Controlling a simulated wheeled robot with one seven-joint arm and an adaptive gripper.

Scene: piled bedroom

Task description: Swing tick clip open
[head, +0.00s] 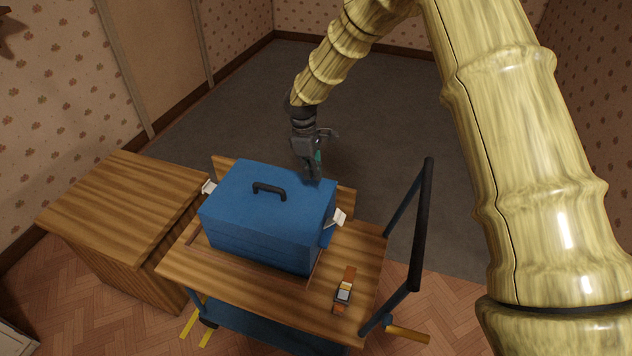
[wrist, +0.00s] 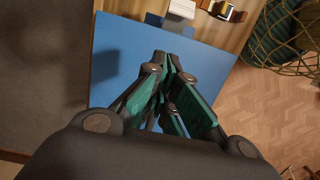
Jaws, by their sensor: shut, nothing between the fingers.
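A blue toolbox (head: 262,210) with a black top handle (head: 269,190) stands shut on the wooden cart top. A white clip (head: 340,217) sticks out at its right side and another white clip (head: 209,187) at its left side. No tick mark is readable on either. In the wrist view, one white clip (wrist: 181,9) shows at the top edge, beyond the blue lid (wrist: 205,65). My gripper (head: 314,175) is shut and empty, near the lid's far right corner. In the wrist view my gripper (wrist: 165,60) has its fingertips together, short of that clip.
A watch (head: 343,292) with a brown strap lies on the cart top (head: 290,284), right of the toolbox. The cart's dark push handle (head: 424,225) rises at the right. A wooden cabinet (head: 120,200) stands at the left. Dark carpet (head: 385,130) behind is clear.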

